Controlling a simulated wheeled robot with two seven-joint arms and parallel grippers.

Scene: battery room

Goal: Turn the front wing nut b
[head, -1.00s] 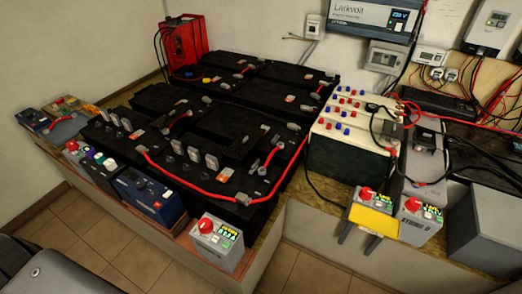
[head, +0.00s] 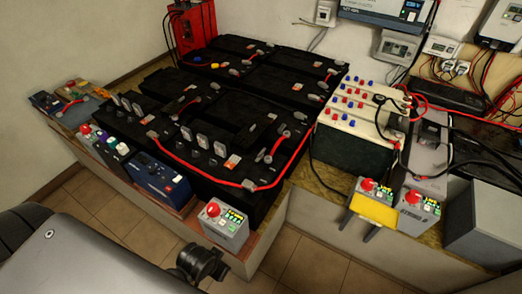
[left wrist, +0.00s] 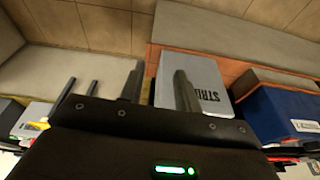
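I cannot make out wing nut b for sure in the head view. Small grey terminal fittings (head: 187,133) sit on the front black batteries (head: 226,195), too small to tell apart. My left gripper (left wrist: 158,87) shows in the left wrist view with its two fingers apart and nothing between them. Beyond the fingers is the side of a grey box (left wrist: 190,72) lettered "STRI...". In the head view a dark rounded part of my left arm shows at the bottom, in front of the box; its fingers are not visible there.
The grey box with a red knob (head: 213,209) stands at the bench's front edge, right of a blue box (head: 160,180). A red cable (head: 200,178) crosses the batteries. Tiled floor (head: 315,260) lies open in front.

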